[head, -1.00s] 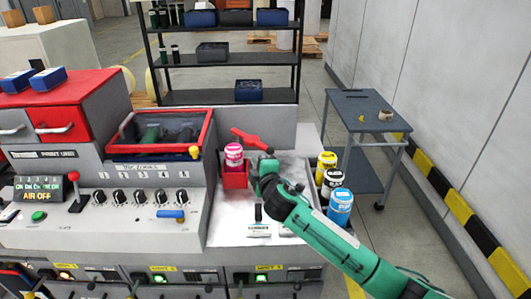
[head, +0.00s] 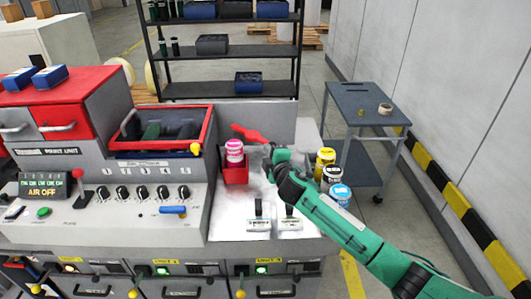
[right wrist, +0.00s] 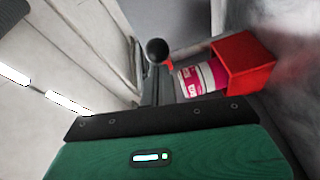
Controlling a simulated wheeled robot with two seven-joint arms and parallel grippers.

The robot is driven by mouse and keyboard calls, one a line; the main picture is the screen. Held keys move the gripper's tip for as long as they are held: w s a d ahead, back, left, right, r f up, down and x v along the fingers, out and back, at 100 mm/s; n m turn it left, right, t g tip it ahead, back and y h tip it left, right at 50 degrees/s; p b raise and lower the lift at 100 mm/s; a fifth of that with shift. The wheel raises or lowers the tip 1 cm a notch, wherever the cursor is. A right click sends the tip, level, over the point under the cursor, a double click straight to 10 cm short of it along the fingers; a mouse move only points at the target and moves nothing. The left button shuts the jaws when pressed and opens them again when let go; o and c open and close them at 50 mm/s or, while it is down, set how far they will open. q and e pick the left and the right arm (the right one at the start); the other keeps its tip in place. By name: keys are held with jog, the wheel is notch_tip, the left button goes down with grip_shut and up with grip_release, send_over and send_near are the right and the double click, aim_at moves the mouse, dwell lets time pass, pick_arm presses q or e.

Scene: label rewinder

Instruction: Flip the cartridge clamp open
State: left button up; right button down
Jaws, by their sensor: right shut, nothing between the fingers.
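A pink-and-white cartridge (head: 234,152) stands in a red holder (head: 235,173) on the pale worktop. In the right wrist view the cartridge (right wrist: 200,76) and holder (right wrist: 243,67) are right of centre. A red clamp lever (head: 250,134) lies behind and to the right of the cartridge, slanting down to the right. A dark round knob (right wrist: 157,50) with a bit of red shows beside the cartridge in the right wrist view. My right gripper (head: 270,151) is shut and empty, close to the lever's right end; whether they touch is unclear. My left gripper is out of view.
Several ink pots (head: 326,158) stand right of the worktop, partly behind my right forearm. Two black levers (head: 258,211) rise from the front of the worktop. A knob panel (head: 142,210) lies to the left. A grey side table (head: 362,97) stands apart at the right.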

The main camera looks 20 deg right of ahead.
jog(key=d, duration=0.1)
jog(key=w+d, duration=0.1)
jog(key=d, duration=0.1)
jog(key=shift+w, duration=0.25)
jog(key=shift+r, duration=0.15)
